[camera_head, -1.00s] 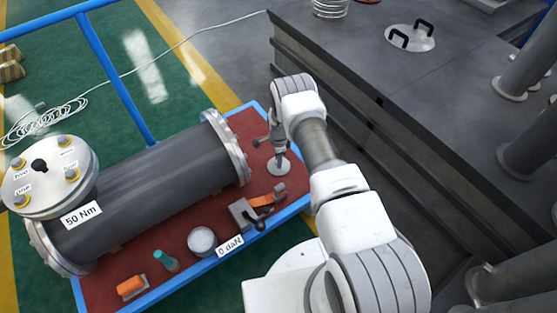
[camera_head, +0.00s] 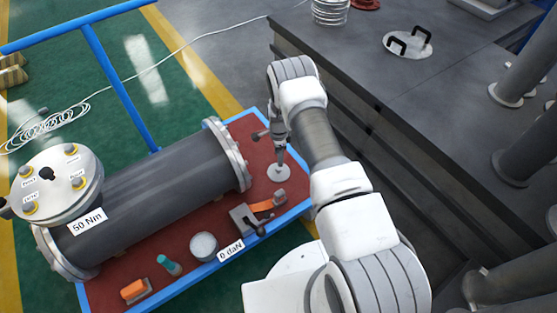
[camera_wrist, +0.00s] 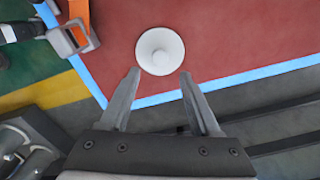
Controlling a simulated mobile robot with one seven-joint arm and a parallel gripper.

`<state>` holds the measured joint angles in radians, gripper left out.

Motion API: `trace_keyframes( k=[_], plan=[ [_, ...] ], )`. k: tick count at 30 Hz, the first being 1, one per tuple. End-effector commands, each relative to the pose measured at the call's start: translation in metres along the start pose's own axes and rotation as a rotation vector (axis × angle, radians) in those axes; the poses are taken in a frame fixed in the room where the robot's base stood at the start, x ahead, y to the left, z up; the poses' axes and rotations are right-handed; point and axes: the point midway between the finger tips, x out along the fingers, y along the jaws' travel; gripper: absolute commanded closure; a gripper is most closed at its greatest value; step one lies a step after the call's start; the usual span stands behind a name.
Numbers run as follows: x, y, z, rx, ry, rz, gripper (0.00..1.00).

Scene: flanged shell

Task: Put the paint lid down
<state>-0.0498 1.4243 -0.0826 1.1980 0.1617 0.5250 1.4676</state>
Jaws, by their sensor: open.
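The paint lid (camera_head: 279,173) is a pale grey-white round disc lying flat on the red top of the blue-edged bench. In the wrist view the lid (camera_wrist: 160,51) lies just beyond my fingertips, close to the blue edge, with a small raised centre. My gripper (camera_head: 280,158) is above the lid, pointing down. In the wrist view my gripper (camera_wrist: 160,74) has its two fingers spread apart with nothing between them.
An orange-strapped metal clamp (camera_head: 248,214) sits close to the lid. A white pot (camera_head: 204,246), a teal-capped bottle (camera_head: 168,264) and an orange block (camera_head: 133,290) stand along the front. The large flanged shell (camera_head: 150,195) fills the left of the bench.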

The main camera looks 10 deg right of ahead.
Motion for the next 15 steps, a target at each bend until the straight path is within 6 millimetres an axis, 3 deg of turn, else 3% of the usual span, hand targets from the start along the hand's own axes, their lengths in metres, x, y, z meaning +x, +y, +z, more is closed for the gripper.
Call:
trace_keyframes(
  k=[1,3,11,15],
  plan=[
    [-0.015,0.0,0.0,0.0,0.0,-0.001,0.37],
    [-0.027,-0.001,0.0,0.001,0.0,-0.001,0.37],
    [-0.051,-0.001,0.0,-0.004,-0.001,-0.002,0.37],
    [-0.082,-0.009,0.001,-0.046,-0.005,-0.02,0.37]
  ],
)
